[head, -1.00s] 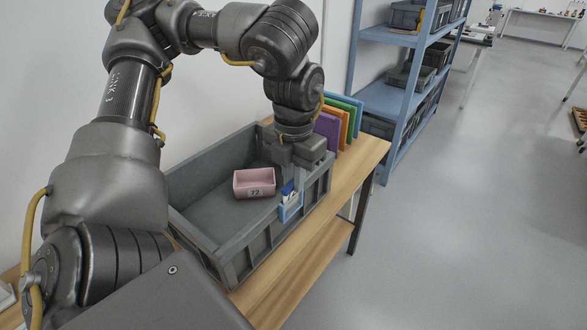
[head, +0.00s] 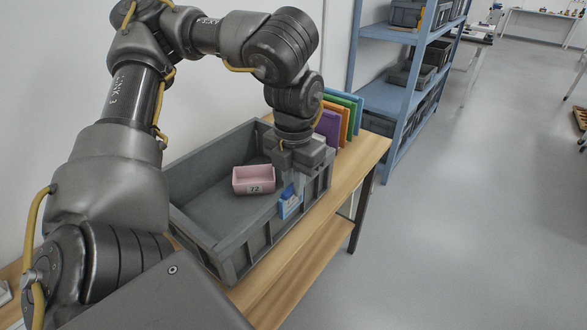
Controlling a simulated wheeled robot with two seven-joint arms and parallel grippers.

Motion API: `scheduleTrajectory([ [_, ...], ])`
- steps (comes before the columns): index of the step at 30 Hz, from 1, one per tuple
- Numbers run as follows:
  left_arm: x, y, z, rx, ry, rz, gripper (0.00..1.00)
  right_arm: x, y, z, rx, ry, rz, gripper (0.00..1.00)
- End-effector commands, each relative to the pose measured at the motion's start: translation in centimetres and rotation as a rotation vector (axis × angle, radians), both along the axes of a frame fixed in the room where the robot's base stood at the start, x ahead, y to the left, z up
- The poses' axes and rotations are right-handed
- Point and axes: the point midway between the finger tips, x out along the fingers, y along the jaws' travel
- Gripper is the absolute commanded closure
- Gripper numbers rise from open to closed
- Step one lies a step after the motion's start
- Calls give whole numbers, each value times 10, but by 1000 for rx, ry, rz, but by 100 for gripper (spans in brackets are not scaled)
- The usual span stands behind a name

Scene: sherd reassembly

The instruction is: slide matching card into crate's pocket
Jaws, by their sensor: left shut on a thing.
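A grey crate (head: 190,232) stands on the wooden table. A small pink box labelled 72 (head: 254,179) sits inside it. A blue-framed pocket (head: 290,204) is on the crate's near right wall. A small white and blue card shows at the pocket, mostly hidden. My left gripper (head: 294,187) points down over that wall, its fingers at the pocket, shut on the card. How deep the card sits in the pocket I cannot tell. My right gripper is not in view.
Purple, orange, green and blue upright panels (head: 329,128) stand on the table behind the crate. A blue shelf (head: 394,95) with grey bins stands beyond. A strip of the wooden table (head: 355,165) right of the crate is bare.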

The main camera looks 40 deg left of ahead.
Motion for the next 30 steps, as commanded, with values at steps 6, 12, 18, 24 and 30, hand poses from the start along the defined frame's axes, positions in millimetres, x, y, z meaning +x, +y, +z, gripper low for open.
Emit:
scheduleTrajectory([
  [6, 0, 0, 0, 0, -1, 0, 85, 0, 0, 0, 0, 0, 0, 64],
  [12, 0, 0, 0, 0, -1, 0, 61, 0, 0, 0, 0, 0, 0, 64],
  [18, 0, 0, 0, 0, -1, 0, 61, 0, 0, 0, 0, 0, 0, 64],
  [24, 1, 0, 15, 0, -4, 1, 61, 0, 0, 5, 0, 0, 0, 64],
  [30, 1, 0, 55, 1, -6, 1, 61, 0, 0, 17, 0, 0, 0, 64],
])
